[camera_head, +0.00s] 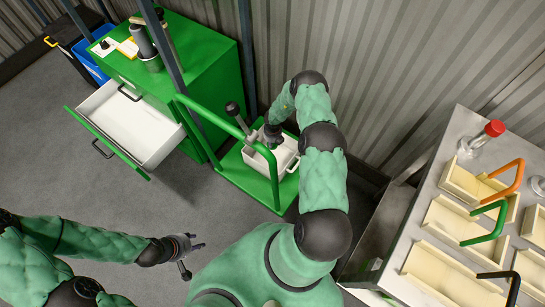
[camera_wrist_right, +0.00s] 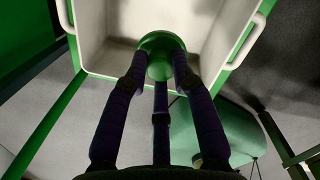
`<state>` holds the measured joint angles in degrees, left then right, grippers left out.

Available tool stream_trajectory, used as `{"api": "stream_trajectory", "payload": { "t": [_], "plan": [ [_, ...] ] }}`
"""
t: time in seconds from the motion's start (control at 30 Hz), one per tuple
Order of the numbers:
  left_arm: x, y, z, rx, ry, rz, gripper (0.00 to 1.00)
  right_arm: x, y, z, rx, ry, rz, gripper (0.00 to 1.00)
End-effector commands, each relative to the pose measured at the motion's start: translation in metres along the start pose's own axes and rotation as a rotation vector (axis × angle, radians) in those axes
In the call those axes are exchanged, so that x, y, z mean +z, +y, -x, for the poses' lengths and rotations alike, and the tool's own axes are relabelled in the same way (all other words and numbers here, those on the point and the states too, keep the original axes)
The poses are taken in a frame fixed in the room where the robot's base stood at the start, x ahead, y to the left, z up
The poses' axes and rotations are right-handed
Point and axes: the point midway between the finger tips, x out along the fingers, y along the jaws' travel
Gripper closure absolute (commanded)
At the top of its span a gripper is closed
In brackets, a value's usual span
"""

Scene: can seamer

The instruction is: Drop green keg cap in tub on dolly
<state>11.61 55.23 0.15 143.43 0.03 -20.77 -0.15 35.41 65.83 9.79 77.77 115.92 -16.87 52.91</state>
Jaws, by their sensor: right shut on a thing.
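The green keg cap (camera_wrist_right: 157,40) is held between the fingers of my right gripper (camera_wrist_right: 160,65) in the right wrist view. In that view the cap is over the inside of the white tub (camera_wrist_right: 95,42); its height above the tub floor is hard to tell. In the head view the tub (camera_head: 287,171) stands on the green dolly (camera_head: 236,167), and my right gripper (camera_head: 272,135) reaches in at its back edge; the cap cannot be made out there. My left gripper (camera_head: 191,257) is open and empty, low over the floor.
The dolly's green handle (camera_head: 225,121) rises beside the tub. A green cabinet (camera_head: 207,65) with an open white drawer (camera_head: 128,125) stands at left. A steel bench with cream trays (camera_head: 450,262) is at right. The floor at left is clear.

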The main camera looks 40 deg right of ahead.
Motion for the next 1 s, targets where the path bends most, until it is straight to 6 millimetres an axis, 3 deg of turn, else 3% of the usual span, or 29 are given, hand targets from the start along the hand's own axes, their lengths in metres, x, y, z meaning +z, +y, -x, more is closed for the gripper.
{"api": "stream_trajectory", "payload": {
  "t": [0.37, 0.4, 0.47, 0.83, 1.0],
  "plan": [
    [0.000, -0.002, -0.005, 0.000, 0.001, 0.000, 0.60, -0.001, 0.000, -0.007, 0.000, 0.000, 0.000, 0.96],
    [0.000, -0.002, -0.005, 0.000, 0.001, 0.000, 0.60, -0.001, 0.000, -0.007, 0.000, 0.000, 0.000, 0.62],
    [-0.001, -0.002, -0.005, 0.000, 0.001, 0.000, 0.60, -0.001, 0.000, -0.007, 0.000, 0.000, 0.000, 0.46],
    [-0.001, -0.002, -0.005, 0.000, 0.001, 0.000, 0.60, -0.001, 0.000, -0.005, 0.000, 0.000, 0.000, 0.46],
    [-0.001, -0.002, -0.005, 0.000, 0.001, 0.000, 0.60, 0.000, 0.000, 0.008, 0.000, -0.001, 0.001, 0.46]
  ]
}}
